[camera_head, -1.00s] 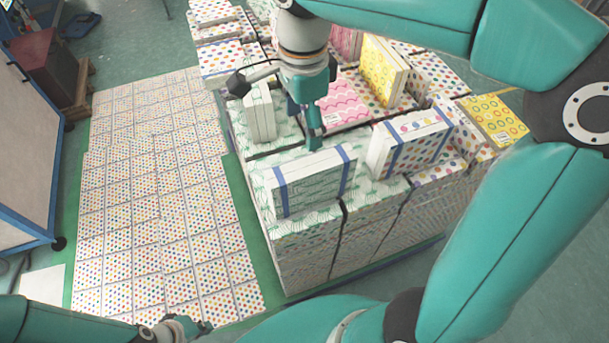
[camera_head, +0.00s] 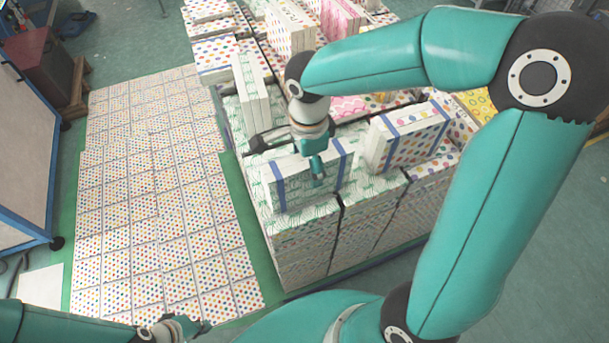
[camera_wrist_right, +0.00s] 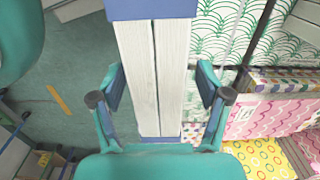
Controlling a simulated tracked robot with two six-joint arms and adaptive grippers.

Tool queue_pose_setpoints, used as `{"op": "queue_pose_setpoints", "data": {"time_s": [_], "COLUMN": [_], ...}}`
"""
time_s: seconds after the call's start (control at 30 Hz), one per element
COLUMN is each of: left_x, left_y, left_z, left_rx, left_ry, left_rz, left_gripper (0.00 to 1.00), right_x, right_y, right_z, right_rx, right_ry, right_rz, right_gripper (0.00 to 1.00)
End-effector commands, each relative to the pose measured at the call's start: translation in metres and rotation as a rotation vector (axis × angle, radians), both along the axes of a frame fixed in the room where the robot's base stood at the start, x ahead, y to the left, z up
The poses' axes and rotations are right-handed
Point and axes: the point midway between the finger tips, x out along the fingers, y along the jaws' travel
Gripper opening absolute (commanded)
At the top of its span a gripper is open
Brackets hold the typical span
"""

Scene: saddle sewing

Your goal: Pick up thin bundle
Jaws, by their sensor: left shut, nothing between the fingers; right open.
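A thin bundle (camera_head: 293,187) of white-edged sheets with a green pattern and two blue straps stands upright on the front left of the stacked pallet. In the right wrist view its white edge (camera_wrist_right: 155,75) with a blue strap (camera_wrist_right: 151,9) runs between the fingers. My right gripper (camera_head: 317,172) is at the bundle, partly covering it. In the wrist view my right gripper (camera_wrist_right: 160,84) is open, one finger on each side with gaps to the bundle. My left gripper (camera_head: 190,326) is shut and empty at the bottom left, far from the bundle.
Another strapped bundle (camera_head: 412,137) with coloured dots stands to the right. A white bundle (camera_head: 252,92) and a taller one (camera_head: 290,30) stand behind. The dotted flat stack (camera_head: 150,200) lies to the left. A wheeled panel (camera_head: 25,150) is at the left edge.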

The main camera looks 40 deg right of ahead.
Motion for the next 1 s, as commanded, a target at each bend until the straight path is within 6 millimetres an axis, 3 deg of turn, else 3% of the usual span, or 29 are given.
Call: {"op": "queue_pose_setpoints", "data": {"time_s": [0.13,0.37,0.8,1.0], "left_x": [0.0,0.0,0.0,0.0], "left_y": [0.0,0.0,0.0,0.0], "left_z": [0.0001,0.0,0.0,0.0002], "left_rx": [0.0,0.0,0.0,0.0], "left_ry": [0.0,0.0,0.0,0.0], "left_rz": [0.0,0.0,0.0,0.0], "left_gripper": [0.0,0.0,0.0,0.0], "right_x": [-0.0003,-0.0001,0.0003,0.0012], "right_y": [0.0006,0.0004,0.0004,0.0005], "right_z": [-0.0133,-0.0142,-0.0138,-0.0125], "right_rx": [0.001,0.001,0.001,0.001], "right_ry": [0.001,0.0,-0.001,-0.005], "right_rz": [0.0,0.0,0.0,0.0], "right_gripper": [0.76,0.76,0.03,0.0]}}
